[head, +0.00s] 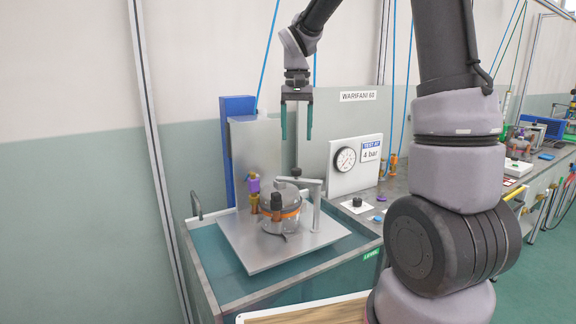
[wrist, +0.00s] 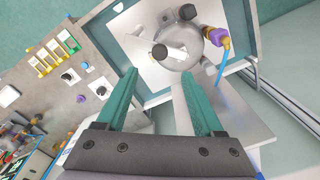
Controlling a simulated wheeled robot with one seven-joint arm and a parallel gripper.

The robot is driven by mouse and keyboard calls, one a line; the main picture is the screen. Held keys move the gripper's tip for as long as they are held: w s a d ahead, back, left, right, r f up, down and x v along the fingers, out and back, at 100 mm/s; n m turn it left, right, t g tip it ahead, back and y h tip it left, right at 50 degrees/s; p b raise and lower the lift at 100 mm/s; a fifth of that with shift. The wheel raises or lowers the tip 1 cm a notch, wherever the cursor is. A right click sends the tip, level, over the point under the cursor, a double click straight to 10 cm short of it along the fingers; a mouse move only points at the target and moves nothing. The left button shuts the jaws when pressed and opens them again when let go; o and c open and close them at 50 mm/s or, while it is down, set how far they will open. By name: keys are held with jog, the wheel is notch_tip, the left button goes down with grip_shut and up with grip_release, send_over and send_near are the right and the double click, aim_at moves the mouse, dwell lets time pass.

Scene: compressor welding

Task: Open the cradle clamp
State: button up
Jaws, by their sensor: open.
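The cradle clamp (head: 312,184) is a grey bar on an upright post, reaching over the top of the compressor. A black knob (head: 296,172) stands at the bar's inner end. The compressor (head: 283,218) is a silver, rounded body with an orange band, sitting on a square metal plate (head: 250,258). My gripper (head: 297,137) has two teal fingers, spread apart and empty, pointing down above the clamp and compressor with a clear gap. In the wrist view my gripper (wrist: 157,73) has the compressor (wrist: 182,55) beyond its fingertips. A black knob (wrist: 159,52) shows there.
The plate sits over a water tank (head: 200,262). A purple and brass fitting (head: 253,192) stands left of the compressor. An upright metal panel (head: 255,145) with a blue column (head: 228,170) rises behind. A gauge (head: 345,160) and a bench with small parts lie to the right.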

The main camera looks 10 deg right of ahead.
aim_at(297, 169)
notch_tip(297, 169, down, 10)
jog(key=shift+f, duration=0.1)
dwell(0.4)
grip_shut()
dwell(1.2)
